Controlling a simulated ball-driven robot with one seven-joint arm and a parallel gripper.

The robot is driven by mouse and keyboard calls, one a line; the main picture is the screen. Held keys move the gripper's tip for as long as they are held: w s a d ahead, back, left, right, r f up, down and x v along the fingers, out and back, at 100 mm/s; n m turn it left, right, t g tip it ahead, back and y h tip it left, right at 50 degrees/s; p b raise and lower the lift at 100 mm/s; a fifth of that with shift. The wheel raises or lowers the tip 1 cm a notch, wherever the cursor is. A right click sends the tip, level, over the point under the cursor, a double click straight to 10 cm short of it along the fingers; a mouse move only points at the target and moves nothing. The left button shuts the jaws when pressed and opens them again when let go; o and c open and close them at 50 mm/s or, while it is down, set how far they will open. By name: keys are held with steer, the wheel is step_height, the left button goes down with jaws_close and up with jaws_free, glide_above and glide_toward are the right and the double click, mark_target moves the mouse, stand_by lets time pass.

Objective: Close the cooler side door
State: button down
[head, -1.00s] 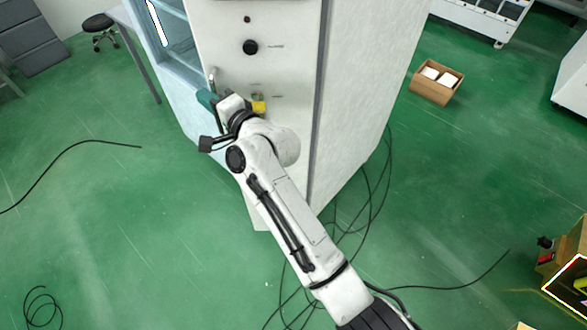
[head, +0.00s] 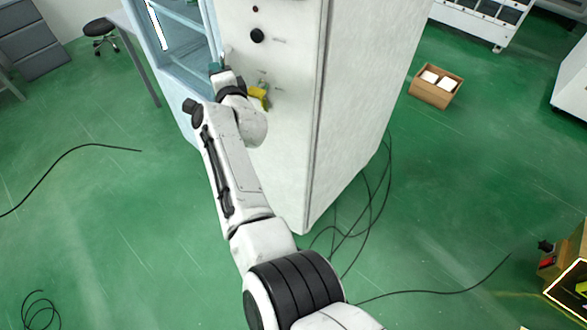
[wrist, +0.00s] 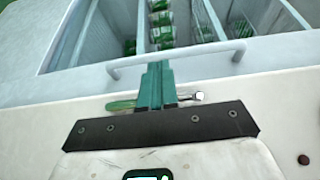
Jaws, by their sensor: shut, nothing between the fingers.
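The cooler side door (head: 283,130) is the tall white panel facing me in the head view. It carries a black knob (head: 257,36) and, at its left edge, a bar handle (head: 228,56). I cannot tell whether the door sits flush with the cooler (head: 185,62). My gripper (head: 216,67) is at the door's left edge by the handle, partly hidden behind my wrist. In the wrist view its teal fingers (wrist: 157,84) are together and empty, next to the handle bar (wrist: 178,53); contact is unclear.
A cardboard box (head: 436,86) with white items stands on the green floor to the right. Black cables (head: 362,215) lie at the cooler's foot. A stool (head: 100,32) is at the far left. The floor at left is mostly clear.

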steer(key=shift+w+d+m+t+h+b, duration=0.2)
steer(key=shift+w+m+h+b, duration=0.1)
steer(key=shift+w+h, duration=0.25)
steer(key=shift+w+d+m+t+h+b, duration=0.2)
steer(key=shift+w+m+h, duration=0.1)
steer(key=shift+w, duration=0.35)
steer(key=shift+w+d+m+t+h+b, duration=0.2)
steer(key=shift+w+m+h+b, duration=0.1)
steer(key=shift+w+h, duration=0.25)
steer(key=shift+w, duration=0.1)
